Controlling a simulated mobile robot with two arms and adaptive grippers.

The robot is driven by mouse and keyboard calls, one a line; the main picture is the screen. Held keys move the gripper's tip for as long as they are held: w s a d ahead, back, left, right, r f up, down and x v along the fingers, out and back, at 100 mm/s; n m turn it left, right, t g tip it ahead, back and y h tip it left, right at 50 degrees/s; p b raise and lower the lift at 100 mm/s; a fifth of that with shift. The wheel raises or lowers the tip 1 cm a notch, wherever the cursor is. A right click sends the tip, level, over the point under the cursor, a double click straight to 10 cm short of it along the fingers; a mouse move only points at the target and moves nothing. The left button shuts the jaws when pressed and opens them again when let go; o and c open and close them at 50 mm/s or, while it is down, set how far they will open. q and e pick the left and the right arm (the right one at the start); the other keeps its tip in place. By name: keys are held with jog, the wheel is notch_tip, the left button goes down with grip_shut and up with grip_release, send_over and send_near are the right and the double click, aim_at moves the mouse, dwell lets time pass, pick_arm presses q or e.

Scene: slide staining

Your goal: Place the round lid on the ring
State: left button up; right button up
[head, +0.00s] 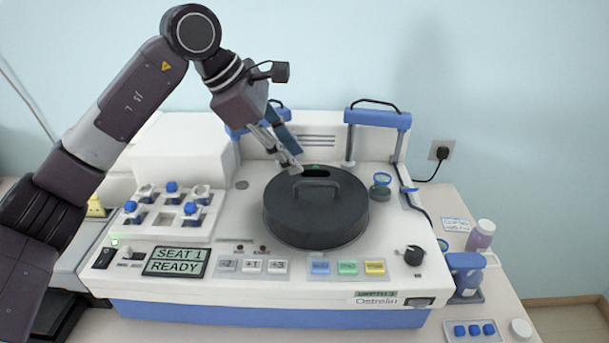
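The round lid is a dark grey disc (345,215) with a raised bar handle (316,183) and a dark opening near its back edge. It sits level over the middle of the white machine. No separate ring shows; whatever lies under the lid is hidden. My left gripper (291,168) points down at the back left edge of the lid, beside the opening and behind the handle. It is not around the handle. Its fingertips are small and overlap in this view, so I cannot tell their gap or whether they touch the lid. My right gripper is out of view.
The white machine (240,205) has a rack of blue-capped pieces (165,212) at left and a display (177,262) reading "SEAT 1 READY". Blue-topped posts (377,118) stand behind the lid. A black knob (413,255) and bottles (481,236) are at right.

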pick_arm(q)
jog(key=shift+b+v, duration=0.3)
jog(key=shift+v, duration=1.75)
